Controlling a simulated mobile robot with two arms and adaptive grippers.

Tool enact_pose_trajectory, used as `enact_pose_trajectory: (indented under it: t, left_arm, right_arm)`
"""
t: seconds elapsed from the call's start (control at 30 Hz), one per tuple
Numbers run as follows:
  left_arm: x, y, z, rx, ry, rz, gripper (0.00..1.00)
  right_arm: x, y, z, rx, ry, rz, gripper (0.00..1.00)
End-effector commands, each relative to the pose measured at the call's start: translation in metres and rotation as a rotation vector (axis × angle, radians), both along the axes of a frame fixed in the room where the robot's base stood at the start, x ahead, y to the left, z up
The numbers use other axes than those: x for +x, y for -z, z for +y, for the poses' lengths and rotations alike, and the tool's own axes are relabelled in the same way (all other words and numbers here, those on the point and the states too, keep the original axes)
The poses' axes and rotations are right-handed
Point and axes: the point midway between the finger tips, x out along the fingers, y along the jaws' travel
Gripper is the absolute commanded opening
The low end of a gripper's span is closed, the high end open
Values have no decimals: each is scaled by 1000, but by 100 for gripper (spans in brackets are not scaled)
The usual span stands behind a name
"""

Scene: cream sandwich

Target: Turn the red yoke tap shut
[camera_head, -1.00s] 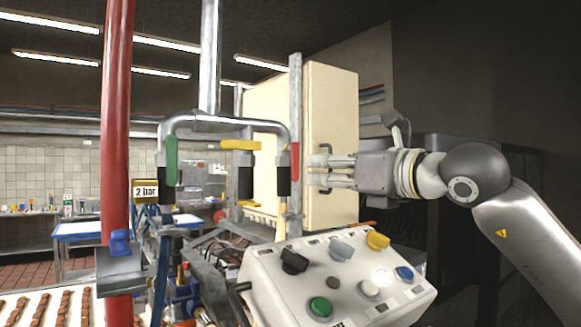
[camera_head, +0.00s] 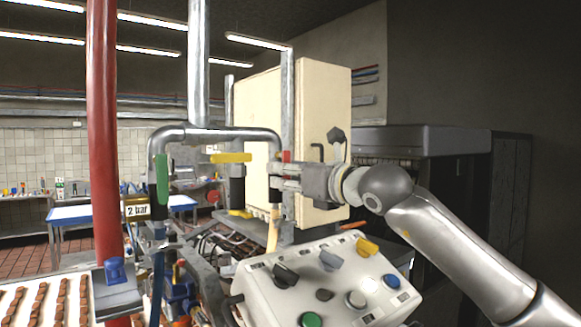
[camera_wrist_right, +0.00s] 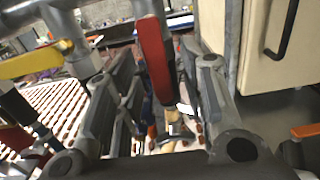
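The red yoke tap (camera_head: 286,156) is on the right leg of the grey pipe yoke (camera_head: 215,132). In the head view only a little of its red handle shows above my right gripper (camera_head: 281,176), which covers the rest. In the right wrist view the red handle (camera_wrist_right: 157,62) stands along its pipe, between the spread fingers of my right gripper (camera_wrist_right: 160,98). The gripper is open, with gaps visible on both sides of the handle. Whether a finger touches it cannot be told. My left gripper is not in view.
The yellow tap handle (camera_head: 231,157) lies crosswise on the middle leg; the green one (camera_head: 162,178) runs along the left leg. A control box (camera_head: 320,280) with knobs stands below. A cream cabinet (camera_head: 318,115) is close behind. A red pipe (camera_head: 102,150) rises at left.

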Motion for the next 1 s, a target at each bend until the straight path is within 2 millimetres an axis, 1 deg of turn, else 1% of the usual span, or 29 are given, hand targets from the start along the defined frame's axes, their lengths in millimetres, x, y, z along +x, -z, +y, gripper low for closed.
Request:
enact_pose_trajectory:
  t: [0.23,0.27,0.5,0.53,0.57,0.77,1.0]
  left_arm:
    - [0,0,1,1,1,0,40]
    - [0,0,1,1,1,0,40]
    - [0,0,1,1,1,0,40]
    - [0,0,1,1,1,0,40]
    - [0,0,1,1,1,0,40]
    - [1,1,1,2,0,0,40]
    - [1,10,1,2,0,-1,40]
  right_arm:
    - [1,1,1,0,0,0,38]
    - [1,1,1,0,0,0,36]
    - [0,1,0,0,0,0,5]
    - [1,0,0,0,0,0,2]
    - [1,0,0,0,0,0,0]
    - [1,1,0,-4,0,-3,0]
    - [2,2,-2,-62,0,-46,0]
